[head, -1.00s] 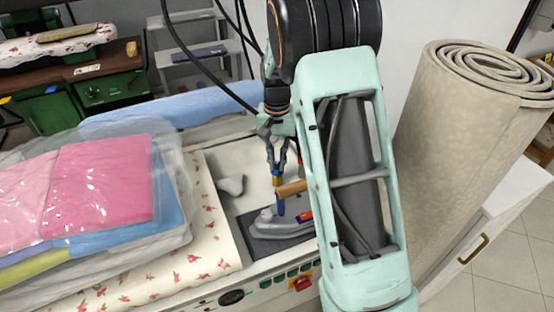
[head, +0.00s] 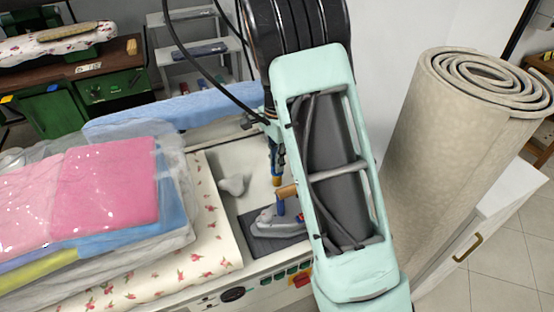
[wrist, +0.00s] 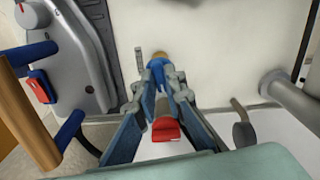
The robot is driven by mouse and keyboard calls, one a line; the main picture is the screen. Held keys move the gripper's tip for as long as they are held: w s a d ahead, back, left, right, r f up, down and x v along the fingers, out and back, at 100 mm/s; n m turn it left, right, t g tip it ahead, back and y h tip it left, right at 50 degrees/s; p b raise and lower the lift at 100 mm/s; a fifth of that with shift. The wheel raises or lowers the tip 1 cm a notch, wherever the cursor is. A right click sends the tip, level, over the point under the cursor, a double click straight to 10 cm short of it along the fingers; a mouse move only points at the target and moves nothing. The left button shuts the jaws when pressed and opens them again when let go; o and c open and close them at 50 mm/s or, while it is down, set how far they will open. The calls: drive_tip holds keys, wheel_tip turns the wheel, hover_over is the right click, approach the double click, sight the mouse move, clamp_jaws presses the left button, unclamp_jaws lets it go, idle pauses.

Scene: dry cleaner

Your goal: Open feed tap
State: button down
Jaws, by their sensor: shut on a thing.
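The feed tap (wrist: 158,72) shows in the wrist view as a blue body with a brass end, just past my fingertips. A grey lever with a red end (wrist: 165,130) lies between the fingers of my gripper (wrist: 160,95), which is shut on it. In the head view, my gripper (head: 276,160) is partly hidden by my arm, above the back of the work surface. A brass and blue piece shows just below it. How far the tap is turned cannot be told.
A grey iron (head: 277,222) with a wooden handle rests on a dark pad close by; it fills the left of the wrist view (wrist: 70,60). Bagged folded laundry (head: 100,180) lies left. A rolled carpet (head: 465,150) stands right. A grey pipe (wrist: 290,95) runs right of the fingers.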

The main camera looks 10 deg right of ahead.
drive_tip(key=shift+m, duration=0.9)
drive_tip(key=shift+p, duration=0.3)
drive_tip(key=c, duration=2)
unclamp_jaws()
wheel_tip(320, 180, up, 12)
drive_tip(key=shift+r, duration=0.1)
